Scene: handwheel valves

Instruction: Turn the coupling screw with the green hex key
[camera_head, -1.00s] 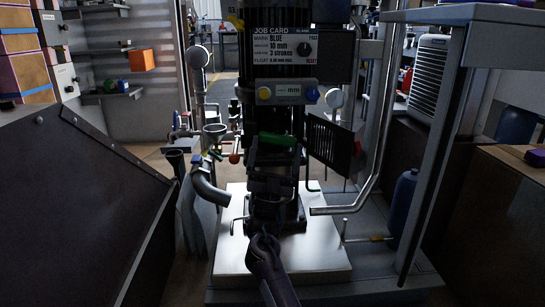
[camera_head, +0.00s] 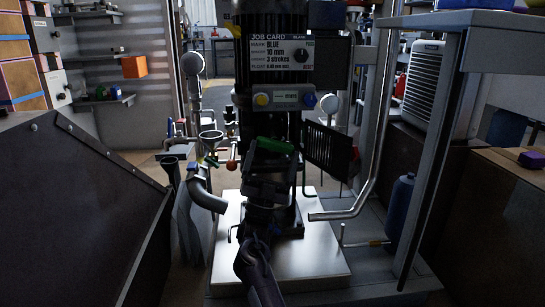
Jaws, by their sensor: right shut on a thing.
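The green hex key (camera_head: 275,146) shows as a green grip in front of the dark pump column, below the job card. My right gripper (camera_head: 273,157) is shut on it, with my arm rising from the bottom middle. The key's far end and the coupling screw are hidden behind my gripper and the dark column, so I cannot tell whether they touch. My left gripper is not in view.
The column stands on a pale metal base plate (camera_head: 310,268). A dark sloping bin (camera_head: 85,215) fills the left foreground.

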